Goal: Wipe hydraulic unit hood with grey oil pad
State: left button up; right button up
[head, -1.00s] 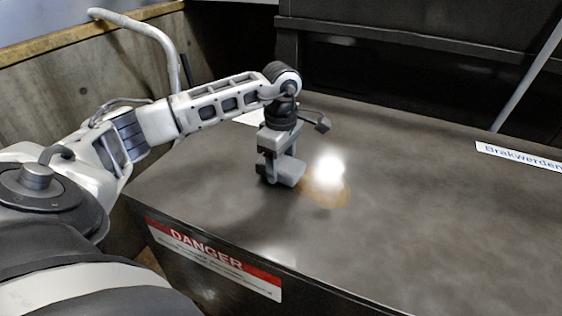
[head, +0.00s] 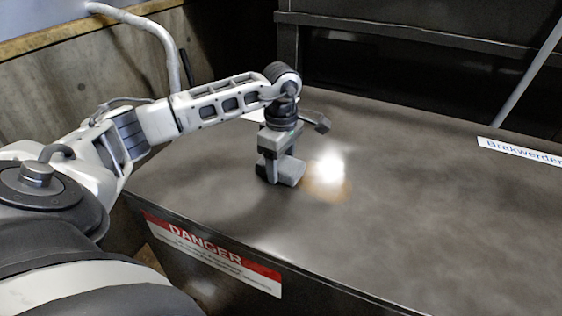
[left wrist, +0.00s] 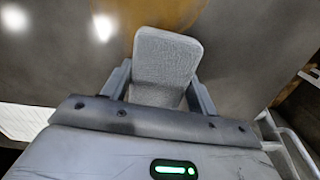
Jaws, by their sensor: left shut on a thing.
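The hydraulic unit hood (head: 400,210) is a broad dark grey metal top with a bright light reflection and a brownish stain (head: 326,191) near its middle left. My left gripper (head: 277,172) is low over the hood, just left of the stain, and is shut on the grey oil pad (head: 291,170). In the left wrist view the pad (left wrist: 165,58) is a light grey textured block between the two fingers, with the brownish stain (left wrist: 119,15) beyond and beside it. Whether the pad touches the hood is hard to tell. My right gripper is not in view.
A red and white DANGER label (head: 212,254) is on the hood unit's front side. A white label strip (head: 520,151) lies at the right. A dark wall structure (head: 410,60) stands behind, with a pale bent pipe (head: 150,30) at the back left.

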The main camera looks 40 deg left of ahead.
aim_at(294, 166)
pick_arm(q)
jog(key=shift+w+d+r, duration=0.1)
jog(key=shift+w+d, duration=0.15)
jog(key=shift+d, duration=0.5)
jog(key=shift+w+d+r, duration=0.1)
jog(key=shift+w+d, duration=0.15)
jog(key=shift+d, duration=0.5)
jog(key=shift+w+d+f, duration=0.1)
jog(key=shift+w+d, duration=0.1)
jog(key=shift+d, duration=0.4)
jog(key=shift+w+d+f, duration=0.1)
jog(key=shift+w+d, duration=0.05)
jog(key=shift+d, duration=0.5)
jog(key=shift+w+d+f, duration=0.1)
jog(key=shift+w+d, duration=0.1)
jog(key=shift+d, duration=0.4)
jog(key=shift+w+d+r+b, duration=0.1)
jog(key=shift+w+d, duration=0.4)
jog(key=shift+d, duration=1.05)
jog(key=shift+w+d+f+b, duration=0.15)
jog(key=shift+w+d, duration=0.35)
jog(key=shift+d, duration=1)
jog(key=shift+w+d+r+b, duration=0.15)
jog(key=shift+w+d, duration=0.35)
jog(key=shift+d, duration=1.05)
jog(key=shift+w+a+b, duration=0.25)
jog(key=shift+w+b, duration=0.35)
jog(key=shift+w, duration=0.25)
jog(key=shift+w+a, duration=0.1)
